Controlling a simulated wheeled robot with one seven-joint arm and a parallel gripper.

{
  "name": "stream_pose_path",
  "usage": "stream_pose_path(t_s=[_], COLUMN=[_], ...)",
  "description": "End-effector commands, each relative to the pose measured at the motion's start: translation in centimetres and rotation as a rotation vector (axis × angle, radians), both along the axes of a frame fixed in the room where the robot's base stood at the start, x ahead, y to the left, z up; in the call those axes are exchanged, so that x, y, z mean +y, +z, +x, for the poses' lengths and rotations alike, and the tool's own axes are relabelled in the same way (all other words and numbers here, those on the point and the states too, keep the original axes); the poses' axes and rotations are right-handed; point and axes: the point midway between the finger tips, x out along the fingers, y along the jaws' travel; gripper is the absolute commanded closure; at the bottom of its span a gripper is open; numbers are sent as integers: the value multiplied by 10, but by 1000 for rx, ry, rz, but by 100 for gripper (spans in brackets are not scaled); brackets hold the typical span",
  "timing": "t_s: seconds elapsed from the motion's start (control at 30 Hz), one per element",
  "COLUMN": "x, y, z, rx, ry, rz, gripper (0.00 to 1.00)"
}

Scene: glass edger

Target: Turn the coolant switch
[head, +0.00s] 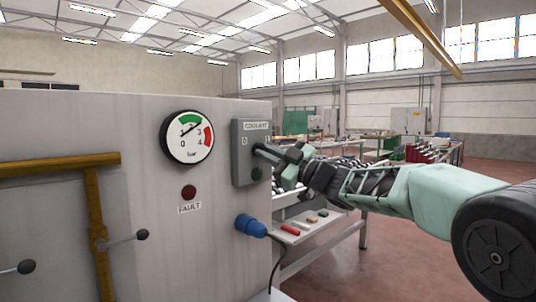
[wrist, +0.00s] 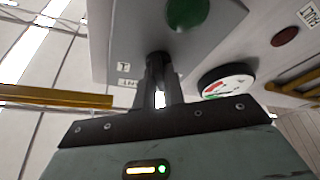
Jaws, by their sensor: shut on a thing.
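The coolant switch box (head: 251,168) is a grey box labelled COOLANT on the machine's front panel, with a 0 mark at its upper left. My gripper (head: 262,149) reaches in from the right, its fingertips at the middle of the box. In the wrist view my gripper (wrist: 160,83) has its fingers close together on the dark switch knob (wrist: 158,58). The fingers hide most of the knob, so I cannot tell which mark it points to. A green lamp (head: 257,174) sits below the knob; it also shows in the wrist view (wrist: 188,12).
A pressure gauge (head: 187,137) and a red FAULT lamp (head: 189,192) are left of the box. A blue plug (head: 250,226) with a cable sticks out below it. A yellow-brown rail (head: 60,165) and lever knobs are further left. A bench (head: 305,228) stands behind on the right.

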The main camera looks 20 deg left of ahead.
Motion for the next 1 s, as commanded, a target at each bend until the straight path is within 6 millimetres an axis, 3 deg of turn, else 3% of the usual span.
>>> stream_pose_path(t_s=[0.77, 0.8, 0.83, 1.0], x=[0, 0, 0, 0], y=[1, 1, 1, 1], z=[0, 0, 0, 0], rx=[-92, -92, -92, -91], ry=[-1, -1, -1, 0], rz=[-37, -37, -37, -37], gripper=[100, 78, 70, 67])
